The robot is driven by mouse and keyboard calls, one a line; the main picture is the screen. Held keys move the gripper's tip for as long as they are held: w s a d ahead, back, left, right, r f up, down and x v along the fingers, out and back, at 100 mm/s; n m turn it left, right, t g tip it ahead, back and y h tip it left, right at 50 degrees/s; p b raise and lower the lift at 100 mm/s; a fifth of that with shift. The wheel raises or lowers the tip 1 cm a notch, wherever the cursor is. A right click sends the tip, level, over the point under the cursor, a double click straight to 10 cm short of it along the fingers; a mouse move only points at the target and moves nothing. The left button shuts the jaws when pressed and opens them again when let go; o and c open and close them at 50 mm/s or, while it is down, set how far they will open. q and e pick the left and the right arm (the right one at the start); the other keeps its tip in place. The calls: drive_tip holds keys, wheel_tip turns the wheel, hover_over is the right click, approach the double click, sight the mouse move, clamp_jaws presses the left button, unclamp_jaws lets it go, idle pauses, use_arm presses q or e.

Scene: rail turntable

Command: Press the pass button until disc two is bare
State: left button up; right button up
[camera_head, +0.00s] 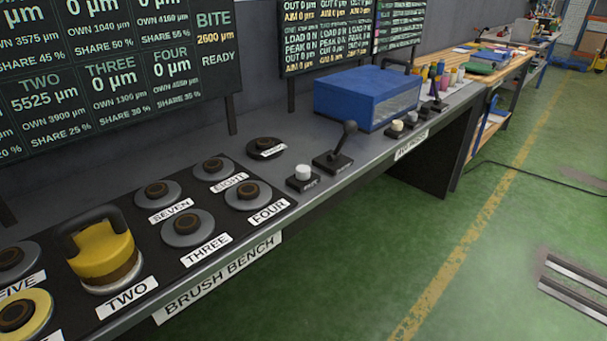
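At the spot labelled TWO, a yellow block with a dark loop handle (103,252) stands on a round base with a brown band and a pale lower edge (112,283). The block covers the disc's top. On the dark wall board (100,75), TWO reads 5525 µm, OWN 3900 µm, SHARE 25 %. BITE reads 2600 µm, READY. A white-topped button (303,173) on a small dark box stands right of the discs; its label is too small to read, so I cannot tell whether it is the pass button. Neither gripper is in view.
Grey discs with brown hubs stand at THREE (187,227), FOUR (248,195), SEVEN (157,194) and EIGHT (213,169). A yellow disc (38,316) is at lower left. A lever (339,146) and blue box (367,97) stand right. The green floor in front is open.

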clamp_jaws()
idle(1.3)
